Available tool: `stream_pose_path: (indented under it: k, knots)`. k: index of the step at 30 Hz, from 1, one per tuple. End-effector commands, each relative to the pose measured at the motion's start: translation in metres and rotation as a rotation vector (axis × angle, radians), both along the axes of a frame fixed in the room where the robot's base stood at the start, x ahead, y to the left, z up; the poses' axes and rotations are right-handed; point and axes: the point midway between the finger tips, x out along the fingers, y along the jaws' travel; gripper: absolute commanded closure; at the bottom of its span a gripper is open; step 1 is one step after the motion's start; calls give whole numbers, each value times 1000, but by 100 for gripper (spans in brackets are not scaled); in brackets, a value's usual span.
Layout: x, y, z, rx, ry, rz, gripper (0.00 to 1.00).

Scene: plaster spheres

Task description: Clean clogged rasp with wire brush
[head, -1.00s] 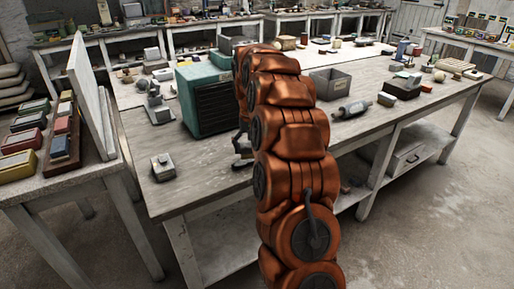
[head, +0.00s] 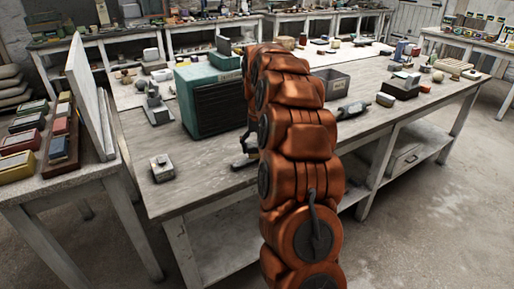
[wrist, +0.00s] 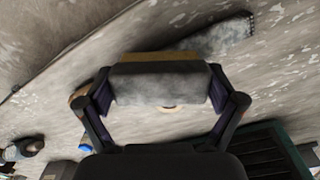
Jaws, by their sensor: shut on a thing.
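In the wrist view my gripper (wrist: 160,95) is shut on a grey, mottled block with a tan edge (wrist: 160,82), which looks like the wire brush. A long grey rough piece (wrist: 215,36), perhaps the rasp, lies on the worn table just beyond it, partly hidden by the held block. I cannot tell whether the two touch. A tan-brown rounded bit (wrist: 79,92) shows beside the left finger and may be a handle. In the head view my arm hides most of the gripper; a small dark part (head: 243,160) shows left of the arm over the bench.
A teal drawer cabinet (head: 208,98) stands on the bench (head: 203,172) left of my arm. A grey open bin (head: 334,84) is to the right. A small metal block (head: 162,168) sits at the front left; bare bench surrounds it. A side table (head: 25,190) holds several boxes.

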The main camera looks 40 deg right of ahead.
Motion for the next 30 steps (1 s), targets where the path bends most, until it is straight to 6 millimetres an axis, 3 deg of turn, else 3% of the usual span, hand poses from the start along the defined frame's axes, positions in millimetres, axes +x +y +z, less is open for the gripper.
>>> stream_pose_path:
  k: [6,16,30]
  knots:
    - [-7,-12,0,0,0,-2,35]
    - [-8,-13,0,0,0,-1,35]
    - [3,7,13,1,1,0,35]
